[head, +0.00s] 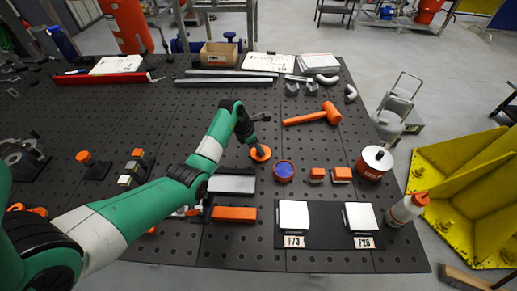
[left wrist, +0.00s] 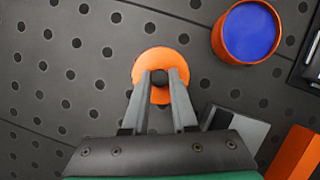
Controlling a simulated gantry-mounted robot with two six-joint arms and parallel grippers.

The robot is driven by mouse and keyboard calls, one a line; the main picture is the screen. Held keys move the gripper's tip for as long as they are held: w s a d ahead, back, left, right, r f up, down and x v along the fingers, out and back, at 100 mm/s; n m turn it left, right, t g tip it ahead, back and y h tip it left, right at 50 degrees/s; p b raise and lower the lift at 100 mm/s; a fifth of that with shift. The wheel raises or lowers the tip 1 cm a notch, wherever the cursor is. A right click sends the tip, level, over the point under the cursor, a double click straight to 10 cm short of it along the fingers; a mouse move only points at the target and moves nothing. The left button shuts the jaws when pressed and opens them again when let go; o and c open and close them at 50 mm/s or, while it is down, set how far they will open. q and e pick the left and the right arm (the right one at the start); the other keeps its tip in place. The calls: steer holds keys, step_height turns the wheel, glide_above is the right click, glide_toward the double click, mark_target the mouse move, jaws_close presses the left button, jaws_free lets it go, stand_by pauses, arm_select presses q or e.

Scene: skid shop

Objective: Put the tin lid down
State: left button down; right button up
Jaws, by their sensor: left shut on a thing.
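The tin lid, an orange disc with a dark knob, shows in the head view (head: 261,154) near the middle of the table. In the left wrist view the lid (left wrist: 149,62) lies at the fingertips. My left gripper (head: 252,143) is shut on the lid's knob; its fingers also show in the left wrist view (left wrist: 160,82). I cannot tell whether the lid touches the table. An open orange tin with blue inside (head: 284,171) stands to the right of the lid, apart from it; it also shows in the left wrist view (left wrist: 249,32).
An orange mallet (head: 313,115) lies beyond the tin. Two orange blocks (head: 341,175) and a red pot with white top (head: 374,163) stand to the right. A grey block (head: 232,184) and an orange bar (head: 234,214) lie nearer.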

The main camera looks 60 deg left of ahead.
arm_select(q)
steer(key=c, duration=0.7)
jaws_free()
steer(key=shift+f, duration=0.15)
steer(key=shift+r, duration=0.25)
steer(key=p+v, duration=0.4)
steer(key=v, duration=0.8)
steer(key=shift+w, duration=0.1)
